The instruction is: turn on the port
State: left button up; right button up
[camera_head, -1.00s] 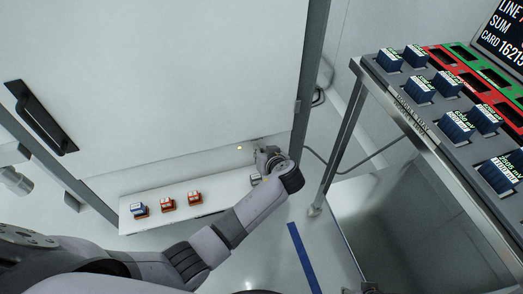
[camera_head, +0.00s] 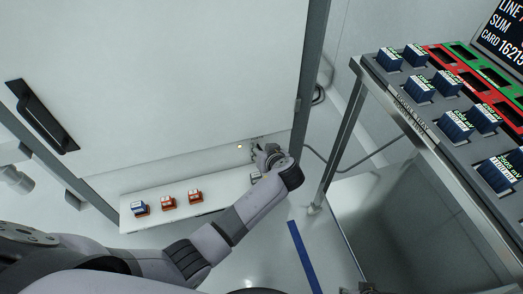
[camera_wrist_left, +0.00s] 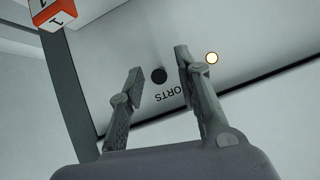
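In the left wrist view, a dark round button (camera_wrist_left: 159,75) sits on a pale panel beside an upside-down label (camera_wrist_left: 173,97) reading "ORTS", its first letter hidden by a finger. A small round lamp (camera_wrist_left: 212,58) with a pale centre and amber rim is right of the button. My left gripper (camera_wrist_left: 158,62) is open and empty, its fingertips on either side of the button in the picture; I cannot tell whether they touch the panel. In the head view the left gripper (camera_head: 262,153) is at the cabinet's lower opening, near the lamp (camera_head: 239,146).
A white shelf (camera_head: 185,216) holds several small modules, one blue (camera_head: 139,208) and others orange. A large white door (camera_head: 170,80) with a black handle (camera_head: 41,116) hangs above. A metal-framed table (camera_head: 425,135) with blue cards stands right.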

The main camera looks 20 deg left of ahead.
pick_arm(q)
jog(key=v, duration=0.7)
jog(key=shift+r, duration=0.15)
jog(key=shift+s+d, duration=0.1)
jog(key=shift+s, duration=0.05)
dwell(0.3)
